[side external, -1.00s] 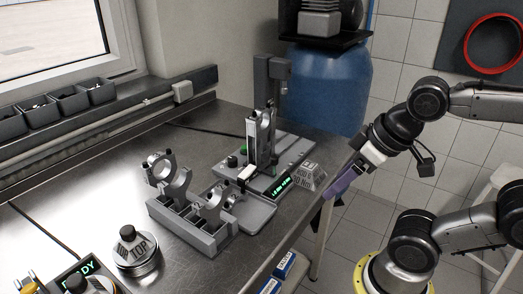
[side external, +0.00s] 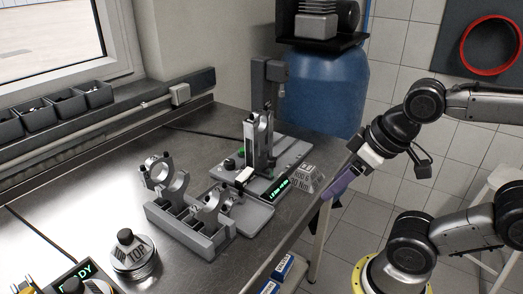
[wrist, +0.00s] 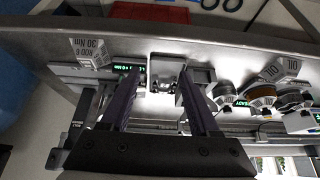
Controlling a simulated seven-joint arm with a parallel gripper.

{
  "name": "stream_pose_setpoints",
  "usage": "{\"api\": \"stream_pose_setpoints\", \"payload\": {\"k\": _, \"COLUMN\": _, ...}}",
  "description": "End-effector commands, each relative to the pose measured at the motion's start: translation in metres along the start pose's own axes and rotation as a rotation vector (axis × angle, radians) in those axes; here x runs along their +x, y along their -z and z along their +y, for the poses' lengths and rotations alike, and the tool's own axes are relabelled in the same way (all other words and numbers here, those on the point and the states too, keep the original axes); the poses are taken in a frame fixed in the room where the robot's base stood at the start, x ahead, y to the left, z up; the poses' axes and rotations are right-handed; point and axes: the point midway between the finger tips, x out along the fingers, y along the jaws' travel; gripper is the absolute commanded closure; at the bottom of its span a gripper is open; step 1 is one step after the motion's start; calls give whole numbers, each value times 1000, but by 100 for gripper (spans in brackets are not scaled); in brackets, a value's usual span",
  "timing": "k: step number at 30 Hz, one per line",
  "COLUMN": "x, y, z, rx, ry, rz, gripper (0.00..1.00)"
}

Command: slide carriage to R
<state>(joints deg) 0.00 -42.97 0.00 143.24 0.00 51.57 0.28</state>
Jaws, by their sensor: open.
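A grey measuring fixture (side external: 296,153) stands on the bench, with a tall post (side external: 270,72), a green-lit display (side external: 281,190) and an upright connecting rod (side external: 263,132) on it. A small white-topped block (side external: 244,175) sits at its left front; I cannot tell which part is the carriage, and no R mark is legible. My gripper (side external: 340,183) is off the bench's right edge, beside the fixture and apart from it. In the wrist view its two purple fingers (wrist: 158,75) are spread with nothing held. The display (wrist: 128,68) shows partly beyond the left finger.
A labelled block, "ROD 6 30 Nm" (side external: 309,178), stands at the fixture's near right corner. A grey rack (side external: 197,232) holds rod parts left of the fixture. A piston marked TOP (side external: 134,258) stands at the front left. A blue barrel (side external: 327,95) is behind.

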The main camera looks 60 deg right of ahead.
Motion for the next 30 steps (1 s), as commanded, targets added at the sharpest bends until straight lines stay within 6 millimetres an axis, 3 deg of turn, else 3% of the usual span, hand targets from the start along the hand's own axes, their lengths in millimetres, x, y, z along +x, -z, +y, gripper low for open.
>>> {"api": "stream_pose_setpoints", "payload": {"k": 3, "x": -4, "y": -4, "z": 0, "rx": 56, "ry": -1, "rz": -26, "gripper": 38}}
{"api": "stream_pose_setpoints", "payload": {"k": 5, "x": -15, "y": 6, "z": 0, "rx": 99, "ry": -1, "rz": -22, "gripper": 38}}
{"api": "stream_pose_setpoints", "payload": {"k": 11, "x": -42, "y": 59, "z": 6, "rx": 272, "ry": -25, "rz": -90, "gripper": 38}}
{"api": "stream_pose_setpoints", "payload": {"k": 16, "x": -46, "y": 115, "z": 20, "rx": 434, "ry": -67, "rz": -179, "gripper": 38}}
{"api": "stream_pose_setpoints", "payload": {"k": 20, "x": -36, "y": 157, "z": 37, "rx": 546, "ry": -103, "rz": -248, "gripper": 38}}
{"api": "stream_pose_setpoints", "payload": {"k": 24, "x": -13, "y": 195, "z": 61, "rx": 650, "ry": -141, "rz": -321, "gripper": 38}}
{"api": "stream_pose_setpoints", "payload": {"k": 30, "x": 32, "y": 226, "z": 95, "rx": 729, "ry": -176, "rz": -403, "gripper": 38}}
